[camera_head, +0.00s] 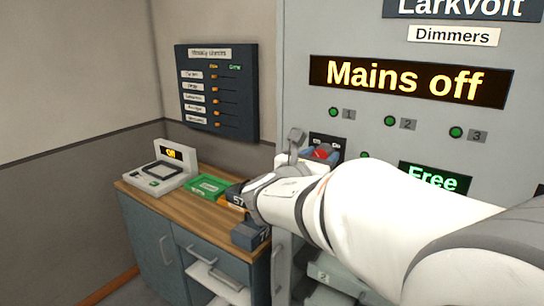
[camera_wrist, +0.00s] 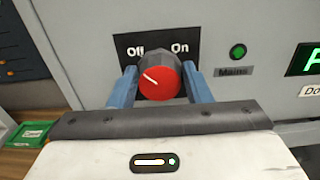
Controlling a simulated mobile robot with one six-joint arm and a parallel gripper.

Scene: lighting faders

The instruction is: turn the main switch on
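The main switch is a red round knob (camera_wrist: 160,82) with a white pointer line, on a black plate (camera_wrist: 128,42) marked Off and On. The pointer slants up and left, towards Off. In the head view, my gripper (camera_head: 308,157) is at the cabinet front. The big display (camera_head: 412,81) reads "Mains off".
A green lamp (camera_wrist: 238,52) labelled Mains is right of the switch. A green display (camera_head: 435,178) reads "Free". A wooden-topped counter (camera_head: 160,201) at left holds a small console (camera_head: 160,172) and a green tray (camera_head: 207,187). A dark fader board (camera_head: 217,93) hangs above.

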